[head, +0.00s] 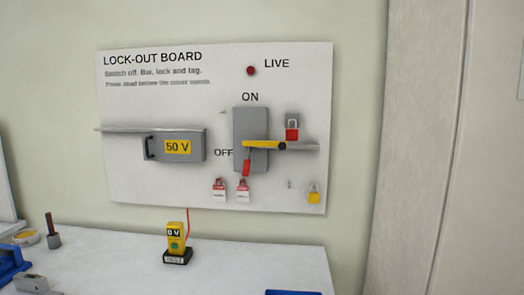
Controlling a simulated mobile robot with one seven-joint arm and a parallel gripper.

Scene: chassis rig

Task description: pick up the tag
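A white board titled LOCK-OUT BOARD (135,95) is on the wall. Two small red-and-white pieces that look like tags hang low on it, the left tag (219,190) and the right tag (243,192). Their print is too small to read. A red piece (246,168) hangs tilted under the switch handle, just above the right tag; whether it is a lock or a tag I cannot tell. The yellow switch handle (264,144) lies level, near OFF, with a grey bar (303,147) beside it. My gripper is not in view.
A red padlock (292,133) and a yellow padlock (314,195) are on the board's right. A grey 50 V cover (184,146) sits under a ledge. A yellow tester (176,239) reading 0 V stands on the white bench (225,270).

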